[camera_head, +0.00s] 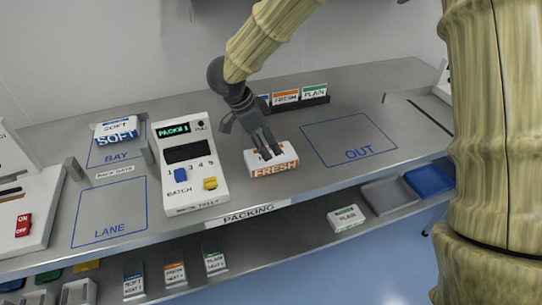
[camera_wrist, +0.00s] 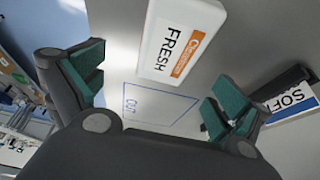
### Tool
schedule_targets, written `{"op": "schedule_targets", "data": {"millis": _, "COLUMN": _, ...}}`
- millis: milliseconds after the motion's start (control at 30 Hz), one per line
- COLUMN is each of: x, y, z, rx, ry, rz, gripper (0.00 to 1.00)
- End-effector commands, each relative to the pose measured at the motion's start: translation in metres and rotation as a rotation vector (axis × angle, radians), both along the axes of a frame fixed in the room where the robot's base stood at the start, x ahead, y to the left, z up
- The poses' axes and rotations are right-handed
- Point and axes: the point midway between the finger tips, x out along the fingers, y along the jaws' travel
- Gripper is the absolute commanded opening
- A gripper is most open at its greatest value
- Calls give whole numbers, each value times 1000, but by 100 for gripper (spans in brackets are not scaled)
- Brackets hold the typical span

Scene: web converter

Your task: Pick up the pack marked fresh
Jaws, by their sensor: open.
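The pack marked FRESH (camera_head: 274,168) is white with an orange band and stands on the bench between the tally box and the OUT square. My gripper (camera_head: 266,150) is over it in the head view, pointing down, with its fingertips overlapping the pack's top. In the wrist view the FRESH pack (camera_wrist: 178,42) lies ahead of and between the open fingers, toward the top edge, where it is cut off. The green-padded fingers (camera_wrist: 160,90) stand wide apart and nothing is between the pads. I cannot tell whether the fingers touch the pack.
The pack tally box (camera_head: 188,165) stands left of the pack. A rack with FRESH and PLAIN cards (camera_head: 300,96) is behind. The OUT square (camera_head: 348,138) is empty. A SOFT pack (camera_head: 117,130) lies in BAY. A PLAIN pack (camera_head: 346,218) sits on the lower shelf.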

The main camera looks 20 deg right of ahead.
Motion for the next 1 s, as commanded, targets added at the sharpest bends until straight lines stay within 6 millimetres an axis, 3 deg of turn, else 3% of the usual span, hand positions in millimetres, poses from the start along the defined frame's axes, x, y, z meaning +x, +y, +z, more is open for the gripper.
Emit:
{"op": "schedule_targets", "data": {"millis": 700, "x": 9, "y": -21, "z": -67, "rx": -1, "ry": 4, "rz": -4, "gripper": 100}}
{"op": "schedule_targets", "data": {"millis": 1000, "x": 9, "y": -23, "z": -72, "rx": 1, "ry": 2, "rz": -5, "gripper": 100}}
